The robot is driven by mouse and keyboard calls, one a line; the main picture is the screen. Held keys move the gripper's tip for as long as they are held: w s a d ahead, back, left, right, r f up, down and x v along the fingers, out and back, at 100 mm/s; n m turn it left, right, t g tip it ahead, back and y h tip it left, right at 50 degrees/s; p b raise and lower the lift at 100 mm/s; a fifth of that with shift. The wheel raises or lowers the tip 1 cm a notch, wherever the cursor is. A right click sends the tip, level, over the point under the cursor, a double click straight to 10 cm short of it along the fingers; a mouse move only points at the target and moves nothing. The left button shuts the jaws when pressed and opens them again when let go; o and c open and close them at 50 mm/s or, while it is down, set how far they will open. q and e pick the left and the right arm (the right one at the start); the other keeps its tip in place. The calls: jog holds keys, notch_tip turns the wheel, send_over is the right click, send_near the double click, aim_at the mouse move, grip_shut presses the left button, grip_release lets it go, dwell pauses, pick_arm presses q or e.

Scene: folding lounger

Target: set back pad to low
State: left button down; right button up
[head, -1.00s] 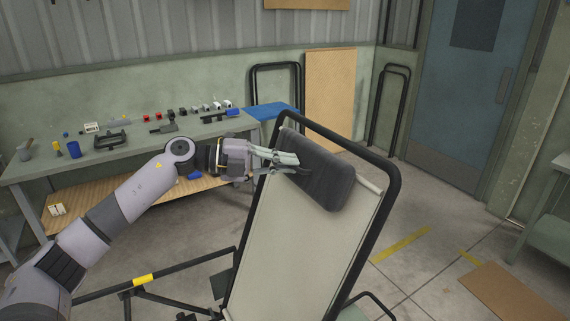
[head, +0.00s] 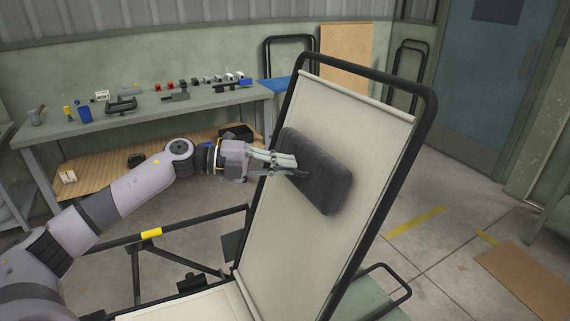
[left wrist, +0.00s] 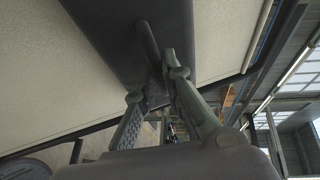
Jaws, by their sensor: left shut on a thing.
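The dark grey back pad (head: 318,172) lies against the cream backrest fabric (head: 350,105) of the folding lounger, around the middle of its height. In the left wrist view the fingers (left wrist: 158,85) close on a dark bar on the pad (left wrist: 135,40). The exact contact is partly hidden. My right gripper is in no view.
The lounger's black tube frame (head: 430,105) surrounds the backrest. A workbench (head: 150,122) with several small tools stands behind on the left. A brown board (head: 525,280) lies on the floor at right. The floor between is clear.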

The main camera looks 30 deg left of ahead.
pick_arm(q)
jog(key=shift+s+f, duration=0.1)
jog(key=shift+f, duration=0.25)
jog(key=c, duration=2.1)
grip_release()
jog(key=shift+c, duration=0.2)
jog(key=o, duration=0.5)
jog(key=shift+c, duration=0.2)
jog(key=shift+r, duration=0.1)
jog(key=v, duration=1.2)
